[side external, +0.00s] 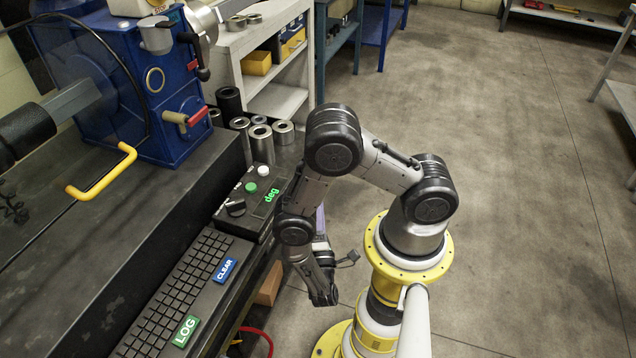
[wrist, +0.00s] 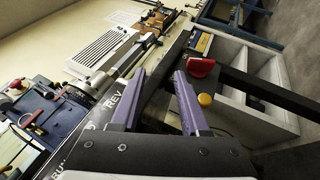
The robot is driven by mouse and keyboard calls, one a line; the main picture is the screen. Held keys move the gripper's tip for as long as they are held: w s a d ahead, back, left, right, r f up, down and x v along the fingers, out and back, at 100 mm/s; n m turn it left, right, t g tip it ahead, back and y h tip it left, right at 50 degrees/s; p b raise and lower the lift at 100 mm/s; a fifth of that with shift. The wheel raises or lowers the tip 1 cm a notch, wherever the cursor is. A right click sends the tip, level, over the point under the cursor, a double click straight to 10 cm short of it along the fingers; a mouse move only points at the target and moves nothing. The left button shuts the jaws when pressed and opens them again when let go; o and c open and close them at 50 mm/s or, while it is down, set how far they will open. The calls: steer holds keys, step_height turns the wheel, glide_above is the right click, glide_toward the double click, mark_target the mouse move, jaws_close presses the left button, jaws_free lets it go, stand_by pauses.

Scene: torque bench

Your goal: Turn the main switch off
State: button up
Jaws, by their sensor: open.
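A red knob (wrist: 202,67), which looks like the main switch, shows in the wrist view on a dark post or panel, just right of my gripper's fingertips. A round yellow button (wrist: 205,99) sits close below it. My gripper (wrist: 159,74) has two purple fingers spread apart with nothing held between them. The fingers appear apart from the red knob; the exact distance is unclear. In the side view the fingers are mostly hidden behind my arm, with only a sliver of purple showing. I cannot make out the red knob there.
A control box (side external: 222,212) with a green "deg" display and a keyboard (side external: 180,290) sit at the bench edge. Metal cylinders (side external: 260,140) stand behind. Floor at right is clear.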

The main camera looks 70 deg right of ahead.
step_height(320, 180, up, 15)
steer(key=s+d+f+m+g+y, duration=0.25)
steer(key=s+f+g+y, duration=0.2)
steer(key=s+g, duration=0.4)
steer(key=s+d+f+m+g+y, duration=0.1)
steer(key=s+f+m+g+y, duration=0.2)
steer(key=s+g+y, duration=0.55)
steer(key=w+a+f+t+y, duration=0.2)
steer(key=w+a+t+y, duration=0.45)
steer(key=w, duration=0.35)
steer(key=w+d+r+t+h, duration=0.4)
steer(key=w+d+r+t, duration=0.25)
steer(key=d+r, duration=0.35)
steer(key=x, duration=0.6)
steer(key=s+a+f+x, duration=0.1)
steer(key=x, duration=0.5)
steer(key=s+f+x, duration=0.1)
steer(key=x, duration=0.6)
steer(key=shift+a, duration=0.3)
